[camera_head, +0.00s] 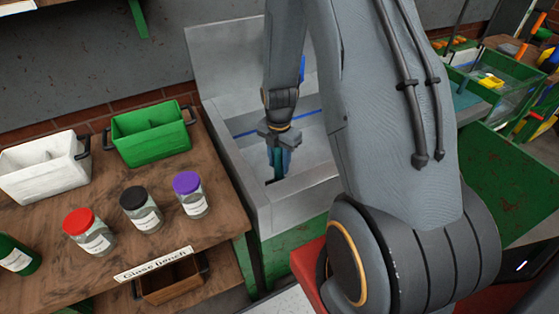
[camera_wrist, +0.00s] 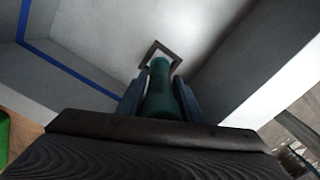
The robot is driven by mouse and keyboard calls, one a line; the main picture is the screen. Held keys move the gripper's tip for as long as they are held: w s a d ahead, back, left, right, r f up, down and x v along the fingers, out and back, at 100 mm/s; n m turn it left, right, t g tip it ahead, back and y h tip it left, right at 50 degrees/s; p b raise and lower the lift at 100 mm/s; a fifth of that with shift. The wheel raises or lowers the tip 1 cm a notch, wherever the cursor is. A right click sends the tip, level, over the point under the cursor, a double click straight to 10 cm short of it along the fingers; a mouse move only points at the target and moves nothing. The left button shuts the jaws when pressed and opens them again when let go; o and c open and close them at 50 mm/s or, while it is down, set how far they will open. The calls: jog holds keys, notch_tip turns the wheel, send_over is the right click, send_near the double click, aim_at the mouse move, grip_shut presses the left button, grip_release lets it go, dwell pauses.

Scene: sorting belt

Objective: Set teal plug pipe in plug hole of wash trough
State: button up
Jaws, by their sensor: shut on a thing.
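The teal plug pipe (camera_wrist: 160,95) is upright between the fingers of my gripper (camera_wrist: 160,98), which is shut on it. In the head view my gripper (camera_head: 279,152) points down inside the grey wash trough (camera_head: 228,160), and a little of the teal pipe shows between its fingers. The plug hole (camera_wrist: 172,50) has a dark square rim on the trough floor. In the wrist view the far end of the pipe overlaps the hole's opening. I cannot tell whether the pipe's end is inside the hole or above it.
A wooden glass bench (camera_head: 120,215) stands left of the trough. It holds a green crate (camera_head: 150,140), a white crate (camera_head: 45,170) and jars with red (camera_head: 78,222), black (camera_head: 133,197) and purple (camera_head: 187,182) lids. The trough walls rise close around my gripper.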

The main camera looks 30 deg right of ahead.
aim_at(279, 149)
jog(key=shift+f, duration=0.4)
jog(key=shift+f+b, duration=0.35)
jog(key=shift+f, duration=0.35)
dwell(0.8)
jog(key=o, duration=1)
notch_tip(279, 149, up, 6)
jog(key=shift+r+b, duration=0.2)
jog(key=shift+b, duration=0.55)
jog(key=shift+r, duration=0.7)
